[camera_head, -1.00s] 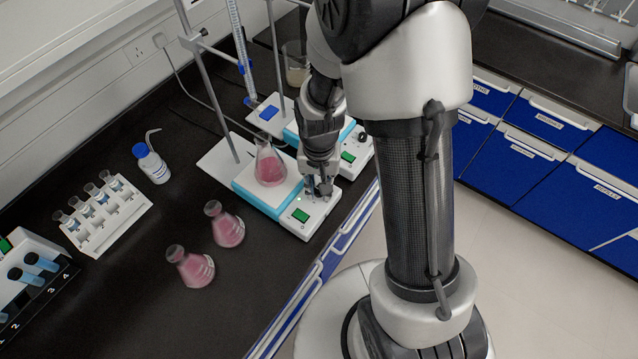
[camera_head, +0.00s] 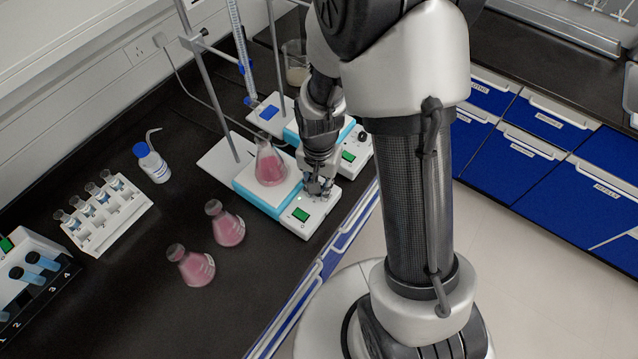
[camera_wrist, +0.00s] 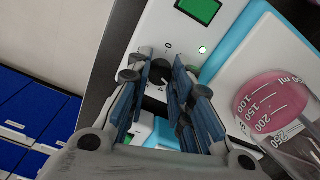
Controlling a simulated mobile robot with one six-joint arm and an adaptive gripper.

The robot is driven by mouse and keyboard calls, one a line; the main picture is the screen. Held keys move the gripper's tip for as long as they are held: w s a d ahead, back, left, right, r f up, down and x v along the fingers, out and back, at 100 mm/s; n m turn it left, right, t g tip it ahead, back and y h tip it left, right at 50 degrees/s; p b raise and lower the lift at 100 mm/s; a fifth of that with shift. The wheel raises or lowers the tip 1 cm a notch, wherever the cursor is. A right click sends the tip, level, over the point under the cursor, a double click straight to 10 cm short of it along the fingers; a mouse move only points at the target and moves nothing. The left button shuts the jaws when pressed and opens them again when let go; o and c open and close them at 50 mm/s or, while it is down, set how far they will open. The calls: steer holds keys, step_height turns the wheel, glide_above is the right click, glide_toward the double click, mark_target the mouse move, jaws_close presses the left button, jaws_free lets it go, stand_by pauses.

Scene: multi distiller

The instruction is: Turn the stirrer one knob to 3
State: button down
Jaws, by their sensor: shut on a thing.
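The near stirrer (camera_head: 272,204) is a white and light-blue unit with a green display (camera_head: 301,214) on its front panel. A flask of pink liquid (camera_head: 270,168) stands on its plate. My gripper (camera_head: 318,190) is at the right end of that panel, over the knob. In the wrist view the dark round knob (camera_wrist: 158,72) sits between the two blue-padded fingers of my gripper (camera_wrist: 160,80). The fingers are closed around it. The knob's exact setting is too small to read.
A second stirrer (camera_head: 352,150) stands just behind, close to my wrist. Two pink flasks (camera_head: 228,228) (camera_head: 192,266) stand on the black bench in front. A white vial rack (camera_head: 108,218) and a wash bottle (camera_head: 152,165) are to the left.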

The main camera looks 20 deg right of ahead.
steer(key=c, duration=1.7)
jaws_free()
steer(key=shift+o, duration=0.2)
step_height(320, 180, up, 12)
steer(key=shift+r, duration=0.15)
steer(key=s+r+n+t, duration=0.4)
steer(key=s+r+n, duration=0.3)
steer(key=s+r, duration=0.7)
steer(key=shift+s+r+n+t, duration=0.3)
steer(key=shift+s+n, duration=0.1)
steer(key=shift+s, duration=0.15)
